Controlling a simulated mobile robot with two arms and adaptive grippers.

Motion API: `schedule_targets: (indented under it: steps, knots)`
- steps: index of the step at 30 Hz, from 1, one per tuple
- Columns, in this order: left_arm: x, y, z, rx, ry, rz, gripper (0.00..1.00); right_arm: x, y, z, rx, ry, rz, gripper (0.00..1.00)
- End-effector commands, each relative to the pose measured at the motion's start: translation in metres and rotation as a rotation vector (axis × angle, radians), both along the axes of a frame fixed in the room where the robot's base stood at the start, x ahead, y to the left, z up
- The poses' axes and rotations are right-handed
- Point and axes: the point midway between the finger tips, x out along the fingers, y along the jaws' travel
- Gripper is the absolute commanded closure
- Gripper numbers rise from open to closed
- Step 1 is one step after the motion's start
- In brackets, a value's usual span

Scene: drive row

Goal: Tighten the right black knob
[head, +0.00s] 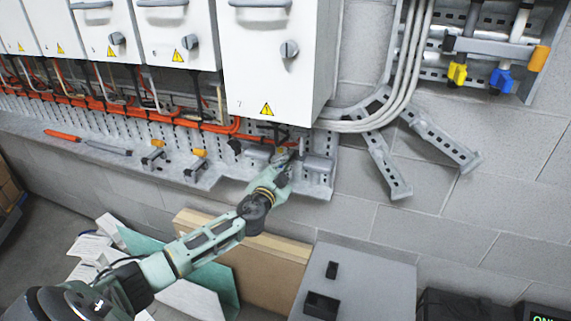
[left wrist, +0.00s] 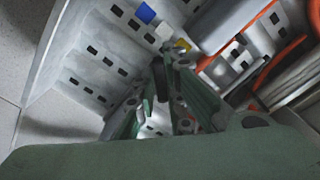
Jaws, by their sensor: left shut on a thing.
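My left gripper (head: 285,160) reaches up to the perforated grey rail below the large white cabinet. In the left wrist view its fingers (left wrist: 160,92) are closed around a dark piece, which looks like the right black knob (left wrist: 160,78). The fingers hide most of the knob, and its turn angle cannot be told. Another black knob (head: 235,146) shows to the left of the gripper on the same rail. My right gripper is out of view.
The white cabinet (head: 270,65) hangs just above the gripper. Orange cables (head: 190,121) run along the rail (head: 318,170). Clamps with orange ends (head: 197,160) sit to the left. A brown board (head: 265,265) and a grey box (head: 360,285) stand below.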

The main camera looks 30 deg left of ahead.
Motion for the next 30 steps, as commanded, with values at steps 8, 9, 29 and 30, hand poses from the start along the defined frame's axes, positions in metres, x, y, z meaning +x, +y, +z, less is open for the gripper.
schedule_targets:
  steps: [8, 9, 29, 30]
  knots:
    - [0.0000, 0.0001, 0.0013, 0.159, 0.035, -0.001, 1.00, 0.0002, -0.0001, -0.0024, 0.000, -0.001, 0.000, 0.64]
    - [0.0000, 0.0001, 0.0016, 0.191, 0.043, -0.001, 1.00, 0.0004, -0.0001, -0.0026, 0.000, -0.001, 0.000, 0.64]
    - [-0.0002, 0.0007, 0.0055, 0.800, 0.190, -0.003, 1.00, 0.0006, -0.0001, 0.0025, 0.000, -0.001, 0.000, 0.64]
    - [-0.0002, 0.0007, 0.0058, 0.837, 0.199, -0.003, 1.00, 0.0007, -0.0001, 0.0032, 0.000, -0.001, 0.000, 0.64]
